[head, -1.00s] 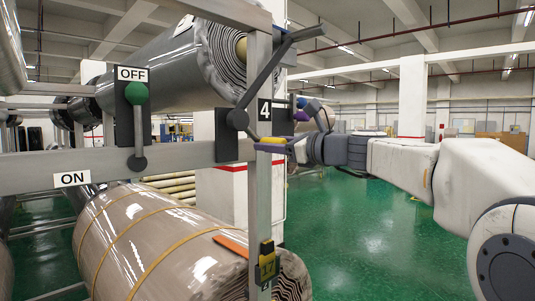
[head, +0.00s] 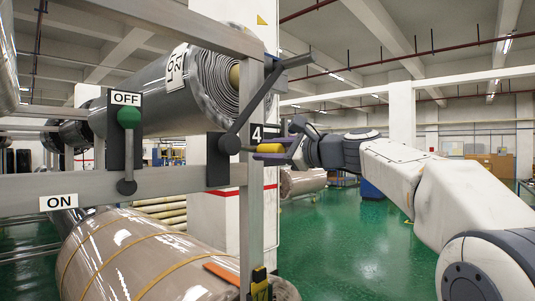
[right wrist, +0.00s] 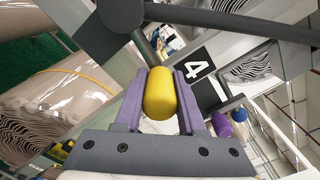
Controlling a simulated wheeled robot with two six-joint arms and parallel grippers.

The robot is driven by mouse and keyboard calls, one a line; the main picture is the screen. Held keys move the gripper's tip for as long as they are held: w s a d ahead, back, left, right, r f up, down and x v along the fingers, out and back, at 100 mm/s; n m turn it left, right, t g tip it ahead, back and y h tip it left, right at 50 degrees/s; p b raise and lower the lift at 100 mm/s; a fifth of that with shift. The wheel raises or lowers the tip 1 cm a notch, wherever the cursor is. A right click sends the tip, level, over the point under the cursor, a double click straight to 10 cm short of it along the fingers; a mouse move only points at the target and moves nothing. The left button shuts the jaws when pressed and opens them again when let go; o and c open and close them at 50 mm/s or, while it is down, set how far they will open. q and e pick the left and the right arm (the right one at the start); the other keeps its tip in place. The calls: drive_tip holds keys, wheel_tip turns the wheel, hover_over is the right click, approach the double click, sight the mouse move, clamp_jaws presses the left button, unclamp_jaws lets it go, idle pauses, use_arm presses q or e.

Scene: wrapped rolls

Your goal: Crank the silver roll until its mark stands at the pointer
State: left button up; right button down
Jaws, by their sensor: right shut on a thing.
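The silver roll (head: 190,88) lies in the upper rack, its spiral end facing right. A white label with dark characters (head: 177,66) shows on its upper side near that end. A yellow triangle (head: 262,19) shows above and right of the label, apart from it in the picture; I cannot tell for sure that it is the pointer. My right gripper (head: 266,150) is shut on the yellow crank handle (head: 272,147), beside the black hub (head: 229,144). In the right wrist view the yellow handle (right wrist: 160,93) sits between the purple fingers. My left gripper is not in view.
A dark bar (head: 258,103) slants up from the hub across the metal post. A brown wrapped roll (head: 135,255) lies below. The green-knobbed lever (head: 128,118) stands up by the OFF sign (head: 126,98), with the ON sign (head: 58,202) lower left.

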drive_tip(key=shift+r, duration=0.1)
drive_tip(key=c, duration=0.5)
unclamp_jaws()
drive_tip(key=shift+d, duration=0.1)
drive_tip(key=shift+s+d, duration=0.15)
drive_tip(key=shift+s, duration=0.1)
drive_tip(key=b+v, duration=0.4)
drive_tip(key=v, duration=0.4)
drive_tip(key=shift+s+d, duration=0.2)
drive_tip(key=shift+d, duration=0.05)
drive_tip(key=shift+s+d+b, duration=0.35)
drive_tip(key=shift+s+d, duration=0.05)
drive_tip(key=shift+s, duration=0.05)
